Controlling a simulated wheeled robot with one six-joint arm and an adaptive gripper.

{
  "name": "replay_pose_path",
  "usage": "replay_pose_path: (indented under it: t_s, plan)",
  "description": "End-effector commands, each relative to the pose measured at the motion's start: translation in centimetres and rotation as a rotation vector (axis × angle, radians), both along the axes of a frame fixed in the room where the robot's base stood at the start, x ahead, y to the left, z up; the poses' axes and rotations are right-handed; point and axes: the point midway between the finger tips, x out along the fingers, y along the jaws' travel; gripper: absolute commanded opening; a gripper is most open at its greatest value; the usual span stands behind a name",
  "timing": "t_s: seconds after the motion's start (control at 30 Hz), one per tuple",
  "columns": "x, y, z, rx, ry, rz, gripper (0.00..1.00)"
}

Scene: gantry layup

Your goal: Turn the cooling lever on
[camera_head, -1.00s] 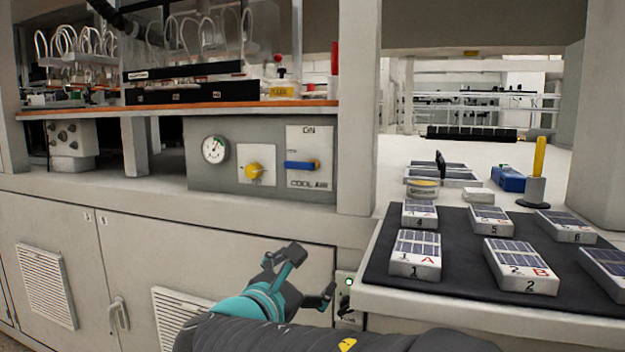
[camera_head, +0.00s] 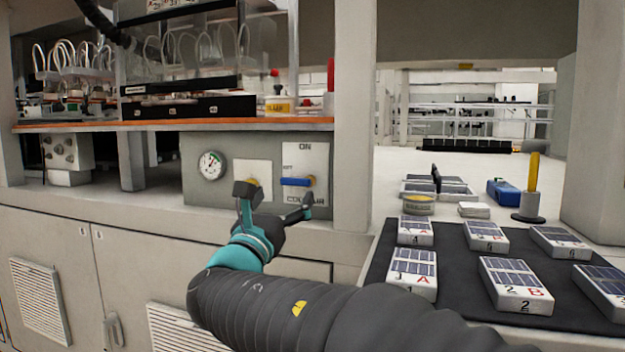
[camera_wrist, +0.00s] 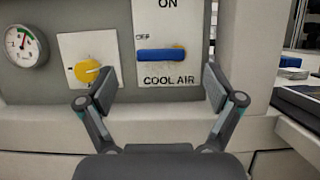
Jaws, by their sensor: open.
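The cooling lever is a blue horizontal handle (camera_head: 297,182) on a white plate (camera_head: 305,160) marked ON at the top and COOL AIR at the bottom. In the wrist view the blue handle (camera_wrist: 161,55) lies level beside the OFF mark. My gripper (camera_head: 277,194) is in front of the panel, below and left of the lever in the head view. In the wrist view my gripper (camera_wrist: 160,85) is open and empty, its fingers either side of the plate's lower part and apart from the handle. In the head view a finger partly hides the yellow knob.
A yellow knob (camera_wrist: 87,70) and a round gauge (camera_wrist: 24,46) sit left of the lever on the grey panel (camera_head: 194,190). An orange-edged shelf (camera_head: 100,127) overhangs the panel. A post (camera_head: 354,120) stands to the right, then a black mat (camera_head: 450,312) with several numbered blocks.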

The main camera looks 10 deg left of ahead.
Motion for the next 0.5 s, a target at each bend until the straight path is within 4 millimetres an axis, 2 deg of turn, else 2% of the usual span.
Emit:
replay_pose_path:
  t_s: [0.03,0.2,0.5]
  plan:
    - [1.0,-0.2,0.5,0.001,-0.001,-0.004,0.92]
    - [3.3,-0.3,1.5,0.0,0.0,-0.001,0.92]
    - [5.1,-0.4,2.1,0.001,0.0,0.0,0.92]
